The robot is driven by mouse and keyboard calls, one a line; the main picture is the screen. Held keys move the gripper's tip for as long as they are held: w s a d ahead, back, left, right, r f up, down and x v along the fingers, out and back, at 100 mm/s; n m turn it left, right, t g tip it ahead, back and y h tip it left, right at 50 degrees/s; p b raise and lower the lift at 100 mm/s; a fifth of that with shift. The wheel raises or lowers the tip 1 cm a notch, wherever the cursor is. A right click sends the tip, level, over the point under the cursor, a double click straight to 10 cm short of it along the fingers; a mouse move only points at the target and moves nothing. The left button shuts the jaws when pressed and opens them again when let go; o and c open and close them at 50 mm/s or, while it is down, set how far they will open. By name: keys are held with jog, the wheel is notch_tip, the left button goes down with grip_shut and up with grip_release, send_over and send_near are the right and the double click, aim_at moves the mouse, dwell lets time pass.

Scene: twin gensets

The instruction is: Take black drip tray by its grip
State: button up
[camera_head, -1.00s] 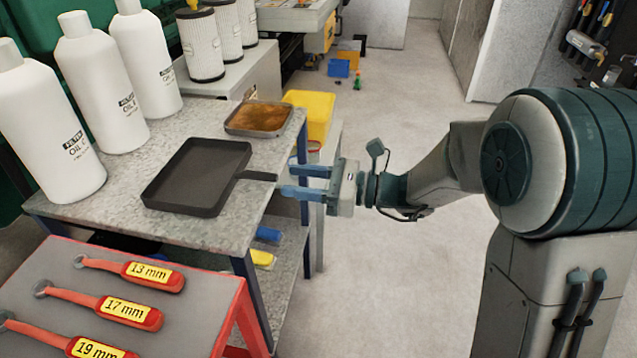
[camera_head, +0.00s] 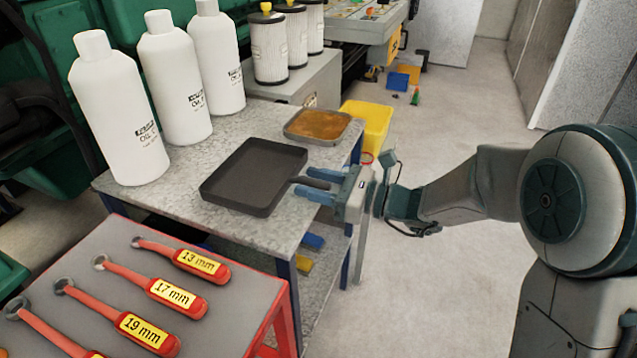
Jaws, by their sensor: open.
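The black drip tray (camera_head: 252,176) lies flat on the grey table top, a shallow square pan. Its short grip (camera_head: 309,182) points right toward the table edge. My gripper (camera_head: 308,181) is at the table's right edge with its two blue fingers open. The fingers point left, one on the far side and one on the near side of the grip. The grip appears to lie between them; I cannot tell whether either finger touches it.
A second tray with brown content (camera_head: 317,126) sits behind the black one. White oil bottles (camera_head: 118,118) stand at the left and filters (camera_head: 268,48) at the back. Labelled wrenches (camera_head: 165,290) lie on a red-edged bench in front. The floor to the right is clear.

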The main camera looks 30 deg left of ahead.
grip_shut()
jog(key=shift+r, duration=0.2)
jog(key=shift+r+p, duration=0.5)
jog(key=shift+p, duration=0.05)
jog(key=w+d+p, duration=0.2)
jog(key=d, duration=1.8)
jog(key=shift+w, duration=0.25)
